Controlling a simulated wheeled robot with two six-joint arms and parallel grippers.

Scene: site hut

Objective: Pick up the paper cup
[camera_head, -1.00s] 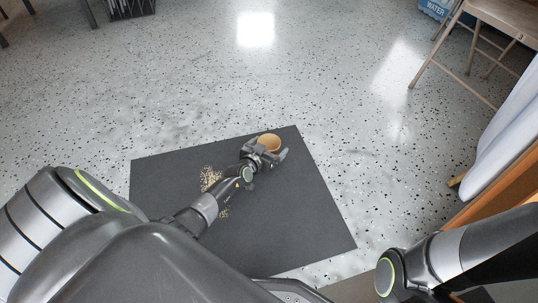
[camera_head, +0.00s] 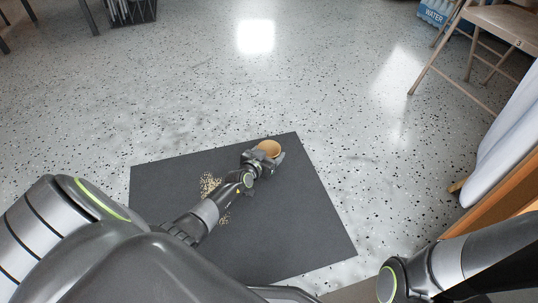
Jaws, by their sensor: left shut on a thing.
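The paper cup (camera_head: 270,148) is tan with an open round top, at the far edge of the dark mat (camera_head: 290,225). My left gripper (camera_head: 268,157) is at the cup, its fingers closed around the sides, shut on it. The cup's lower part is hidden by the gripper, and I cannot tell whether its base touches the mat. My right arm shows at the lower right, but its gripper is out of the picture.
Pale crumbs (camera_head: 209,185) lie scattered on the mat beside my left arm. A folding chair (camera_head: 497,27) stands at the upper right, near a blue water pack (camera_head: 436,12). A wooden piece with white cloth (camera_head: 508,130) is at the right. The speckled floor (camera_head: 200,95) beyond the mat is clear.

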